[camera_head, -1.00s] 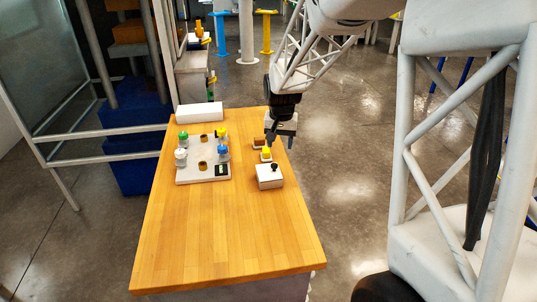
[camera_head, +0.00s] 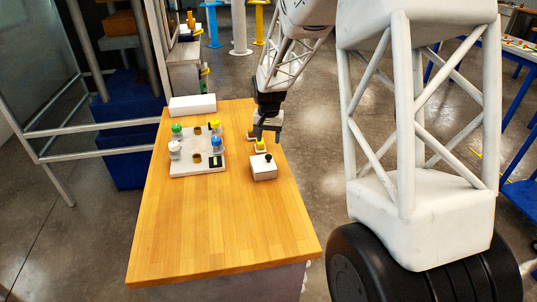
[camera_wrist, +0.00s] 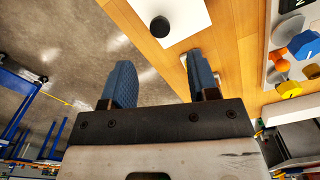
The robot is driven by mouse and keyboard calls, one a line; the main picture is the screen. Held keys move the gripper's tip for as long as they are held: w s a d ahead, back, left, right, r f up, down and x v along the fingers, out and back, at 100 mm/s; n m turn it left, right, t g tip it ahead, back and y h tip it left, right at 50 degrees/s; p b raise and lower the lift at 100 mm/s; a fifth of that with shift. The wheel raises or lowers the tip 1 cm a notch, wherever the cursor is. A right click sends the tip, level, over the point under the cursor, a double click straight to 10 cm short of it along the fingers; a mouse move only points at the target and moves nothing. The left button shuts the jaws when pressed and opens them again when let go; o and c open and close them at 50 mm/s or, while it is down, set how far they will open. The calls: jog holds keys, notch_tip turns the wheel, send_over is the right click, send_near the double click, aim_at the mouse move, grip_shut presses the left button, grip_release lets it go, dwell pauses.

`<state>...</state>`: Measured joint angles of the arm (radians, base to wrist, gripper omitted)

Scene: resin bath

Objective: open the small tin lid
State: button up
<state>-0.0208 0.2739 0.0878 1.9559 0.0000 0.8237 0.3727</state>
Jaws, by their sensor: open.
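The small tin (camera_head: 263,173) is a white box on the right side of the wooden table, with a black knob on its lid (camera_head: 263,160). The wrist view shows the white lid (camera_wrist: 185,12) from above at the top, with the round black knob (camera_wrist: 160,27) near its lower left part. The lid looks seated on the box. My gripper (camera_head: 265,132) hangs just beyond the tin in the head view, near the table's right edge. It is open and empty; the wrist view shows its two blue fingers (camera_wrist: 161,80) apart, clear of the knob.
A small yellow-topped item (camera_head: 261,146) stands close behind the tin, under my gripper. A white block (camera_head: 192,105) lies at the far edge. The table's near half (camera_head: 220,230) is clear.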

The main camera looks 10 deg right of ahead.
aim_at(268, 156)
jog(key=shift+f, duration=3.85)
grip_shut()
